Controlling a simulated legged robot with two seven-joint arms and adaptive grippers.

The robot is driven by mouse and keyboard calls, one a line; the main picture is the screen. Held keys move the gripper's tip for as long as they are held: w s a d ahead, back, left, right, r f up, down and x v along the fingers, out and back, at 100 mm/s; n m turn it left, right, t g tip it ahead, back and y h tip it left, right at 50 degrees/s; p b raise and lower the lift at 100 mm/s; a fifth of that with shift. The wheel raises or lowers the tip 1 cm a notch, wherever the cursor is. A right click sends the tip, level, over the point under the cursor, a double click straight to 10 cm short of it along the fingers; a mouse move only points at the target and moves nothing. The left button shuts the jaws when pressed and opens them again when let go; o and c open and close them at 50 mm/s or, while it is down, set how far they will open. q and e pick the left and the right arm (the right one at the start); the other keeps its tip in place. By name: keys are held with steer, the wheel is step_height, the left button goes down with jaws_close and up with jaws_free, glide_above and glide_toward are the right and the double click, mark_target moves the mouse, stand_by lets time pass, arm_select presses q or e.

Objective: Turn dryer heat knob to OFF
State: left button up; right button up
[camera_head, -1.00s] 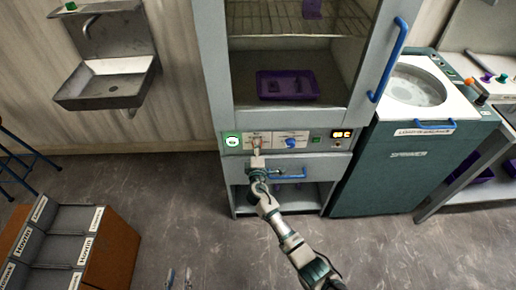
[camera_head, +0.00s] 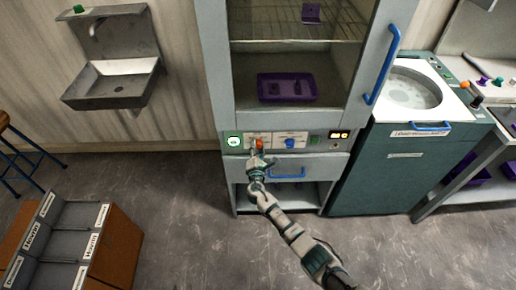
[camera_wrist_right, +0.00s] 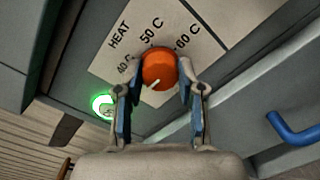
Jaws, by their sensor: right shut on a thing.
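The orange heat knob (camera_wrist_right: 159,69) sits on the dryer's white HEAT label (camera_wrist_right: 112,48), which reads 40 C, 50 C and 60 C. The knob's white pointer mark points down and left, below the 40 C marking. No OFF marking shows; a finger covers part of the label. My right gripper (camera_wrist_right: 158,88) is shut on the knob, one finger on each side. In the head view the right gripper (camera_head: 259,157) is at the dryer's control panel (camera_head: 316,140), with the knob (camera_head: 259,144) just above it. My left gripper is not in view.
A blue knob (camera_head: 290,143) is right of the heat knob. A green-lit button (camera_head: 234,142) is left of it. A blue drawer handle (camera_head: 288,175) lies just below. A purple tray (camera_head: 264,89) stands inside the dryer. A lidded teal machine (camera_head: 389,170) stands to the right.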

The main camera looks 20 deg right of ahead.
arm_select(q)
steer(key=shift+s+a+f, duration=0.1)
steer(key=shift+s+f, duration=0.1)
arm_select(e)
steer(key=shift+s+a+f+n, duration=0.1)
steer(key=shift+a+f+n, duration=0.15)
steer(key=shift+f+n, duration=0.2)
steer(key=shift+f, duration=0.1)
steer(key=o, duration=1.1)
arm_select(q)
steer(key=shift+w+a+f, duration=0.1)
arm_select(e)
steer(key=shift+o, duration=0.2)
steer(key=shift+r, duration=0.25)
steer(key=v, duration=1.1)
steer(key=shift+s+a, duration=0.2)
steer(key=shift+s, duration=0.1)
steer(key=shift+f, duration=0.15)
